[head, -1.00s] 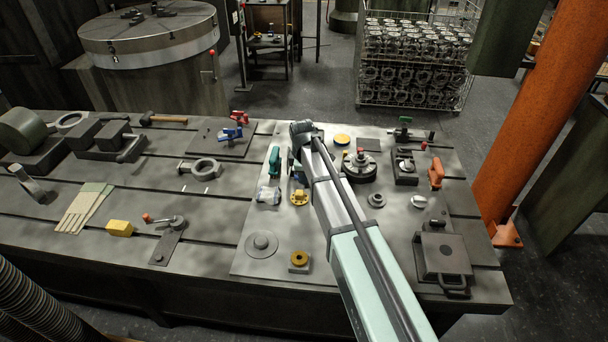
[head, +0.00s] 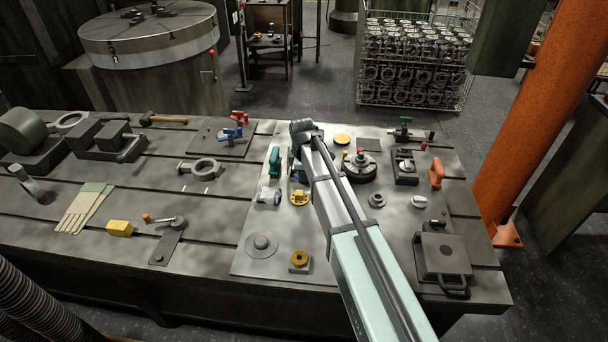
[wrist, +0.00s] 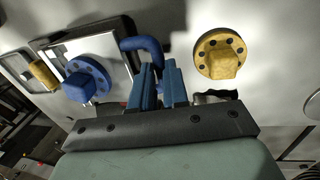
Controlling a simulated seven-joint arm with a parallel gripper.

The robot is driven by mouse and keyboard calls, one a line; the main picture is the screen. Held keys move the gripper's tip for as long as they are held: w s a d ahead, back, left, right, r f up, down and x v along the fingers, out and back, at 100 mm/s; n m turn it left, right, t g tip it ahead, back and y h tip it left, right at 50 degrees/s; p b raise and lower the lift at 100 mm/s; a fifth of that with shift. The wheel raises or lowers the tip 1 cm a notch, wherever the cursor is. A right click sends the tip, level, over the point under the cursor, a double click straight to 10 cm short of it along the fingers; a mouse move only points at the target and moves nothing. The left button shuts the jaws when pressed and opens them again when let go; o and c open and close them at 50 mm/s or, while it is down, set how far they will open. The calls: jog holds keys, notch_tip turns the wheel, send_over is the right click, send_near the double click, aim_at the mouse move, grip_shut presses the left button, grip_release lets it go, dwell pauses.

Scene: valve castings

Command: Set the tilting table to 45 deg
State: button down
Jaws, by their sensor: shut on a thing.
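In the wrist view, my gripper (wrist: 159,80) is shut on a curved blue handle (wrist: 142,45); its grip point is partly hidden between the fingers. The handle stands at the near edge of a pale, dark-rimmed square plate (wrist: 118,62), which looks like the tilting table. I cannot read an angle scale or tell the plate's tilt. In the head view, my arm hides the gripper and most of this fixture; only a bit of blue shows beside the arm.
A yellow flanged piece (wrist: 222,56) lies right of the handle; it also shows in the head view (head: 299,198). A round dark fixture (head: 359,168) stands right of my arm. A teal-handled tool (head: 274,161) lies at left.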

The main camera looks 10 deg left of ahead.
jog(key=shift+w+r, duration=0.45)
jog(key=shift+r, duration=0.4)
jog(key=shift+w+r, duration=0.4)
jog(key=shift+r, duration=0.45)
jog(key=w+r, duration=0.5)
jog(key=shift+w+r, duration=0.15)
jog(key=shift+r, duration=0.25)
jog(key=shift+w, duration=0.1)
jog(key=c, duration=1.3)
grip_release()
jog(key=shift+o, duration=0.8)
jog(key=shift+s+f, duration=0.1)
jog(key=shift+s, duration=0.1)
jog(key=shift+s+f, duration=0.15)
jog(key=shift+s, duration=0.1)
